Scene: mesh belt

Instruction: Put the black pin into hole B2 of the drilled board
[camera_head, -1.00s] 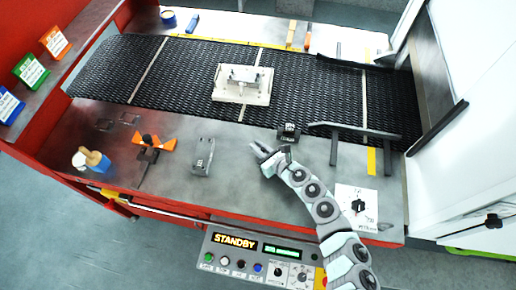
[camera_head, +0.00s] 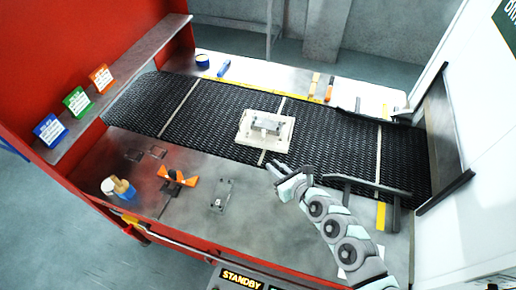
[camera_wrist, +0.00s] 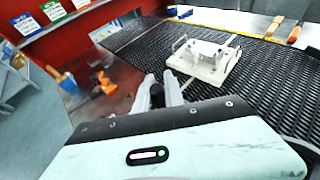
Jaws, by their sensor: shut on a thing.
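My gripper (camera_head: 273,169) is over the front of the worktable, near the belt's front edge. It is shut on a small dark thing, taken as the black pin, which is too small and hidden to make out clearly. In the wrist view my gripper (camera_wrist: 160,92) shows two narrow fingers close together. A cream board (camera_head: 247,140) lies on the mesh belt with a grey metal block on top. It also shows in the wrist view (camera_wrist: 208,74), beyond and right of the fingers. I cannot read any hole or label on it, so hole B2 cannot be told.
A grey plate (camera_head: 222,196) lies on the worktable left of my gripper. Dark rails (camera_head: 365,187) stand to the right. The belt's left part is clear.

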